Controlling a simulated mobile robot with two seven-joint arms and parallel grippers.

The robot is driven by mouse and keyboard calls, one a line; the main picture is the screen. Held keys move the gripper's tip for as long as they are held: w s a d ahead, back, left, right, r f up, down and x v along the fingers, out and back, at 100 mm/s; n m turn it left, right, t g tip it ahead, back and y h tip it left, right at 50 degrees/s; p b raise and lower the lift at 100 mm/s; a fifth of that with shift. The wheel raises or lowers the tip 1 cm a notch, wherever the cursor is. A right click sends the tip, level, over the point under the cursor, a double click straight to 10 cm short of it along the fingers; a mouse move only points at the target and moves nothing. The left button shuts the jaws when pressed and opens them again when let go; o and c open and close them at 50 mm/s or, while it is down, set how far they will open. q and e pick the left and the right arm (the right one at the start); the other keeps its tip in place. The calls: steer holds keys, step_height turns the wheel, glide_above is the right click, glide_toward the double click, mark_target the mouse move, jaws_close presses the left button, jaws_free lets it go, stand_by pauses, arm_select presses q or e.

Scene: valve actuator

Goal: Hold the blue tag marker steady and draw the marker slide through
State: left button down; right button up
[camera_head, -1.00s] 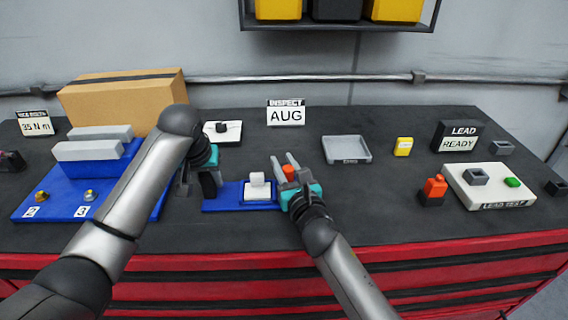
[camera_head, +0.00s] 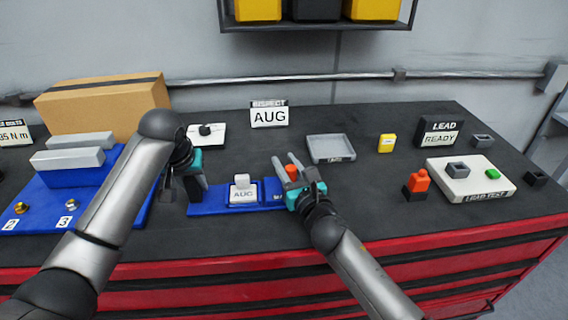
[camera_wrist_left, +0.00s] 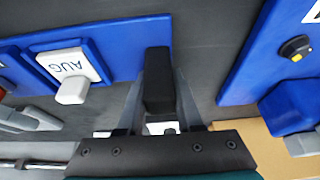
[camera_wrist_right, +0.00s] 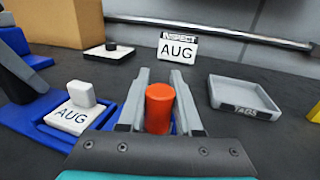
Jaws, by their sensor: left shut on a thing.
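The blue tag marker (camera_head: 208,207) lies on the bench, with a white tag (camera_head: 242,196) reading AUG and a small white block standing on it. My left gripper (camera_head: 183,178) is shut on the black upright handle (camera_wrist_left: 158,80) at the marker's left end. The dark blue slide (camera_head: 274,191) sticks out at the marker's right end. The head view also shows that knob (camera_head: 291,172). The knob's lower part is hidden.
A grey TAGS tray (camera_head: 331,149) lies right of the marker. The INSPECT AUG sign (camera_head: 269,115) stands behind. A blue bolt fixture (camera_head: 60,190) is close left of my left gripper. Further right are an orange-topped block (camera_head: 417,184) and the white lead test board (camera_head: 470,180).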

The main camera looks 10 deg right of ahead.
arm_select(q)
steer(key=shift+s+a+f, duration=0.15)
steer(key=shift+f, duration=0.15)
arm_select(e)
steer(key=o, duration=0.4)
steer(key=v, duration=1.2)
steer(key=shift+s, duration=0.1)
arm_select(q)
steer(key=c, duration=0.9)
jaws_free()
steer(key=o, duration=0.4)
steer(key=shift+r, duration=0.2)
steer(key=shift+w, duration=0.2)
